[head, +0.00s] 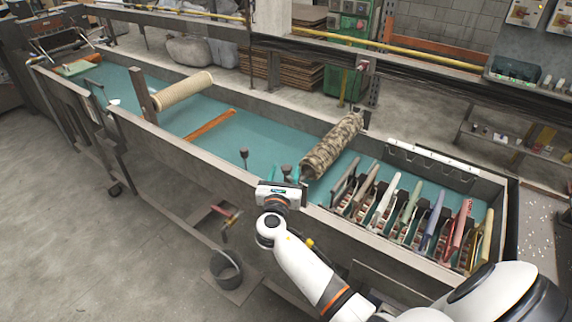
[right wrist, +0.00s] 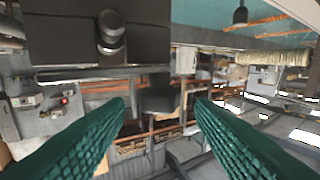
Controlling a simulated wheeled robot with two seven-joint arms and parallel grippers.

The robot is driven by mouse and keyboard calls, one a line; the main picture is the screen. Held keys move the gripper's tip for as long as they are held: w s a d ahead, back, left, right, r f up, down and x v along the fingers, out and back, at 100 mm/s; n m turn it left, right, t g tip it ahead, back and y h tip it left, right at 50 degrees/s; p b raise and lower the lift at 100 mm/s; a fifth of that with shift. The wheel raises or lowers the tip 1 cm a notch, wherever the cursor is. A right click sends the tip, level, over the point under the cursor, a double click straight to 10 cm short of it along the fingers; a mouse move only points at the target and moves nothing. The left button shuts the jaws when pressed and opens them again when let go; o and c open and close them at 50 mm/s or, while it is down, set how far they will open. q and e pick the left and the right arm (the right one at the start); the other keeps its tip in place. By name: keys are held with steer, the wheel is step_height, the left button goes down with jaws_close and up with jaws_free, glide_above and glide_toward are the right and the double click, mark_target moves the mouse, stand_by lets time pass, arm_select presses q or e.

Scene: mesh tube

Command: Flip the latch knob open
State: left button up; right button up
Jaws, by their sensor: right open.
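Two small dark knobs on short stems stand along the near rim of the long teal-lined trough (head: 258,130). One knob (head: 244,153) is left of my right gripper; the other knob (head: 286,170) is just behind it. I cannot tell which is the latch knob. My right gripper (head: 290,180) is at the near rim; its fingers are mostly hidden there. In the right wrist view its two green ribbed fingers (right wrist: 162,102) are spread wide with nothing held. A rounded metal knob (right wrist: 111,32) on a dark block shows above the left finger, outside the jaws. My left gripper is not in view.
A mottled mesh roll (head: 333,145) lies across the trough, behind and right of my right gripper. A rack of coloured-handled tools (head: 405,215) fills its right end. A pale roll (head: 183,91) lies farther left. A bucket (head: 226,268) stands on the floor below.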

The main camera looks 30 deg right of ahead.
mark_target(286, 167)
steer(key=shift+x, duration=1.6)
steer(key=shift+c, duration=0.2)
steer(key=c, duration=0.9)
steer(key=shift+c, duration=0.2)
steer(key=shift+a+f+m+h, duration=0.1)
steer(key=shift+m+h, duration=0.2)
steer(key=m+g+h+b, duration=0.2)
steer(key=g, duration=0.1)
steer(key=m+g+h+b, duration=0.1)
steer(key=m+g, duration=0.1)
steer(key=g, duration=0.1)
steer(key=shift+f+h+b, duration=0.15)
steer(key=shift+h+b, duration=0.25)
steer(key=m+g+b, duration=0.3)
steer(key=g+b, duration=0.1)
steer(key=m+g+b, duration=0.3)
steer(key=g+b, duration=0.1)
steer(key=b, duration=0.1)
steer(key=m+g+b, duration=0.2)
steer(key=g+b, duration=0.2)
steer(key=g, duration=0.1)
steer(key=shift+m, duration=0.4)
steer(key=shift+m+g+b, duration=0.4)
steer(key=shift+g+b, duration=0.2)
steer(key=shift+b, duration=0.6)
